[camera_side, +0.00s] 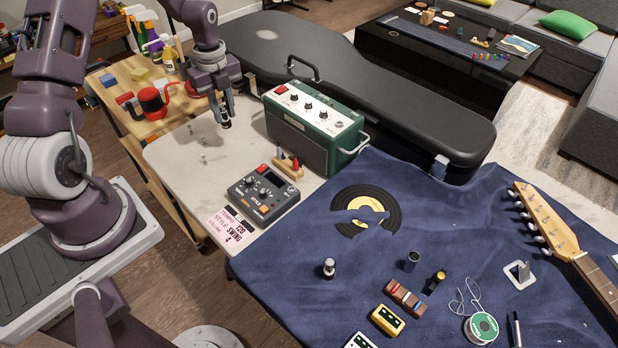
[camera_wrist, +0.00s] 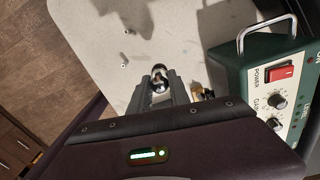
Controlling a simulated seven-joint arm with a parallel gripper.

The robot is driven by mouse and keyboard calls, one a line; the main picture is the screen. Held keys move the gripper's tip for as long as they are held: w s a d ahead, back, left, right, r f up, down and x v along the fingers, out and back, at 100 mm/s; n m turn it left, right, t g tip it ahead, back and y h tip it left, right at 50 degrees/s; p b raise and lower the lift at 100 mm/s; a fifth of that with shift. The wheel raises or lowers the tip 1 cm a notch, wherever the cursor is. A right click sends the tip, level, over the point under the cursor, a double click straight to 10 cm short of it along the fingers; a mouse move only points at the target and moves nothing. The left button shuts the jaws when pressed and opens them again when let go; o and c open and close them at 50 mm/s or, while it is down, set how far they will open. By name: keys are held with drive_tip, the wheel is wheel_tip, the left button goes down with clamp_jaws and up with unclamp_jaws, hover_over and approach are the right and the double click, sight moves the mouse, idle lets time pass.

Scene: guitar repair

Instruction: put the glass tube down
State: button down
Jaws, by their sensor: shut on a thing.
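My gripper (camera_side: 226,122) hangs over the pale tabletop, left of the green amplifier. In the wrist view its two grey fingers (camera_wrist: 159,86) are shut on a short tube (camera_wrist: 159,76) with a dark rim and bright glints, taken as the glass tube. The tube is seen nearly end-on in the wrist view and mostly hidden by the fingers in the side view. I cannot tell for sure whether it touches the tabletop. On the blue cloth stand a shiny metal cylinder (camera_side: 328,268), a dark cylinder (camera_side: 411,261) and a dark, brass-coloured cylinder (camera_side: 436,281).
The green amplifier (camera_side: 312,130) stands close to the right of my gripper. A grey pedal unit (camera_side: 263,195) lies in front. Small metal pieces (camera_side: 203,158) lie on the pale tabletop (camera_side: 180,175). The blue cloth (camera_side: 300,240) has free patches around a broken record (camera_side: 367,210).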

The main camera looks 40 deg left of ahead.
drive_tip(key=s+d+m, duration=0.3)
drive_tip(key=d+m, duration=0.2)
drive_tip(key=d, duration=1.1)
drive_tip(key=s+d+m, duration=0.3)
drive_tip(key=d+m, duration=0.2)
drive_tip(key=d, duration=1)
wheel_tip(320, 180, down, 10)
drive_tip(key=shift+s+d+r, duration=0.1)
drive_tip(key=shift+d+r, duration=0.05)
drive_tip(key=shift+r, duration=0.1)
drive_tip(key=shift+f, duration=0.1)
drive_tip(key=c, duration=1.2)
unclamp_jaws()
